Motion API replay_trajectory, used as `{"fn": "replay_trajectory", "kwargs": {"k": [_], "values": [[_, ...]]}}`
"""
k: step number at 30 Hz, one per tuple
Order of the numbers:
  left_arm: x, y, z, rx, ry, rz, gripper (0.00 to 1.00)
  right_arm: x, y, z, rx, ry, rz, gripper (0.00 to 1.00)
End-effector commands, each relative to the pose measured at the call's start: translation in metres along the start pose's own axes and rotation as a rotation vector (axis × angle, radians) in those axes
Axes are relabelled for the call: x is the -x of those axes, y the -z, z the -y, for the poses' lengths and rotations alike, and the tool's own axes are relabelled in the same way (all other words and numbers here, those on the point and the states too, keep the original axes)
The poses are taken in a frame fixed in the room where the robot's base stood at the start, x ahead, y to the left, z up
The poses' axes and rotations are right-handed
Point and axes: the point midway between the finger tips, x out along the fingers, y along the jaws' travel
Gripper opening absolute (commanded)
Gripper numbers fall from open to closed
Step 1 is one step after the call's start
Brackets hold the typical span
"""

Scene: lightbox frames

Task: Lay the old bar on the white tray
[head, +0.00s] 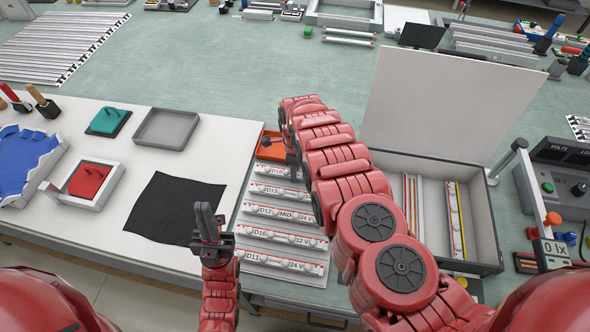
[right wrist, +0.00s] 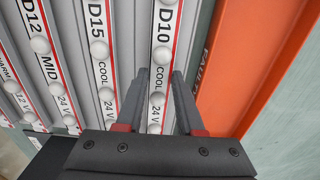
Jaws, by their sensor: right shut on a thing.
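Several white bars with round lamps and red edges lie side by side beside the open lightbox, among them bars marked D15 (head: 284,191) and D12 (head: 286,212). My right gripper (right wrist: 160,80) is shut on the bar marked D10 (right wrist: 164,40), which lies beside an orange tray (right wrist: 245,60). In the head view my right arm hides most of that gripper. The lightbox (head: 489,225) holds a red-edged bar (head: 411,205) and a yellow-edged bar (head: 455,215). I cannot tell which bar is the old one, or pick out the white tray. My left gripper (head: 207,220) hangs empty near the black cloth.
The lightbox's white lid (head: 440,105) stands raised behind it. A black cloth (head: 175,208), a grey tray (head: 166,128) and a white frame with a red piece (head: 108,187) lie on the white table at left. A control box (head: 560,175) stands at right.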

Motion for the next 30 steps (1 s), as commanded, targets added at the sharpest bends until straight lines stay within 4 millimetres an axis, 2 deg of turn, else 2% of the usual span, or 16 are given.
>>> {"fn": "replay_trajectory", "kwargs": {"k": [5,6,10,23,30], "values": [[0.005,-0.001,0.0,0.0,0.0,0.0,0.0,-0.005,0.0,0.0,0.001,0.0,0.0,0.0],[0.004,-0.001,0.0,0.0,0.0,0.0,0.0,-0.004,0.0,0.0,0.0,0.0,0.0,0.42],[0.003,-0.001,0.0,0.0,0.0,0.0,0.0,-0.003,0.0,0.0,0.001,0.0,0.0,0.66],[0.001,0.0,0.0,0.0,0.0,0.0,0.0,0.003,0.0,0.001,0.0,0.002,0.0,0.67],[0.01,-0.002,-0.001,0.0,0.0,0.0,0.0,0.029,-0.001,0.0,0.001,0.001,0.001,0.67]]}}
